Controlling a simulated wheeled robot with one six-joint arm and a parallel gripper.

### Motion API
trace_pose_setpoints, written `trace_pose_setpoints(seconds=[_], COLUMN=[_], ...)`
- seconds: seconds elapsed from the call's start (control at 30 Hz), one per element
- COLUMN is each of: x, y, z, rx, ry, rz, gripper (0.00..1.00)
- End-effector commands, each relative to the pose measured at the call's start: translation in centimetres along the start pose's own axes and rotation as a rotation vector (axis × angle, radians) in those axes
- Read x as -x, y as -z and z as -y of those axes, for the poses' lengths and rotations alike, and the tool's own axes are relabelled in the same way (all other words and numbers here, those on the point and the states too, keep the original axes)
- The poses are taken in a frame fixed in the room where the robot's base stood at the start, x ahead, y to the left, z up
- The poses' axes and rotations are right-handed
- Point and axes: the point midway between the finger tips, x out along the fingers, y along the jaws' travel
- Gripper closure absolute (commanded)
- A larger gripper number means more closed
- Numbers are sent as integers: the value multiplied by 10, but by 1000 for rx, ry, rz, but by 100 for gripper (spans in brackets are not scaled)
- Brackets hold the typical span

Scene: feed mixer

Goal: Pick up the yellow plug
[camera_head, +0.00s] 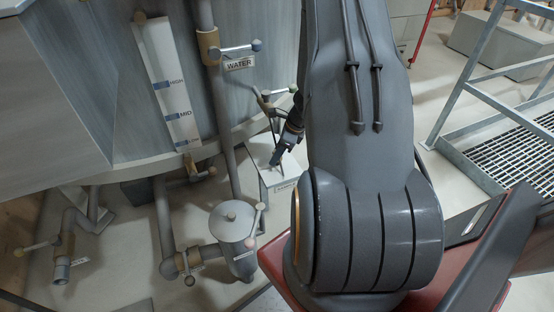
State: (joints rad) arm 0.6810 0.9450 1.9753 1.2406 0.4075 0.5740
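I cannot make out a yellow plug in the head view. My gripper (277,158) is small and partly hidden behind my large grey arm. It points down over a pale box (283,178) with a small label on its front. The fingertips are near the top of the box; I cannot tell whether they touch it or hold anything. The finger gap is too small to judge.
A large grey tank (90,100) with a level gauge (167,85) stands at left. A WATER valve (235,50), several pipes and a lidded pot (233,222) stand near my arm. Metal steps with a railing (500,120) are at right.

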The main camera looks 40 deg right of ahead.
Motion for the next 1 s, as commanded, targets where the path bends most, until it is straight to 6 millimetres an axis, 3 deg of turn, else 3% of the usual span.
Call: trace_pose_setpoints(seconds=[0.07,0.37,0.7,1.0], x=[0,3,34,61], y=[0,-1,-14,57], z=[0,0,1,2], rx=[0,1,2,-8], ry=[0,1,3,4], rz=[0,0,1,0], gripper=[96,96,96,96])
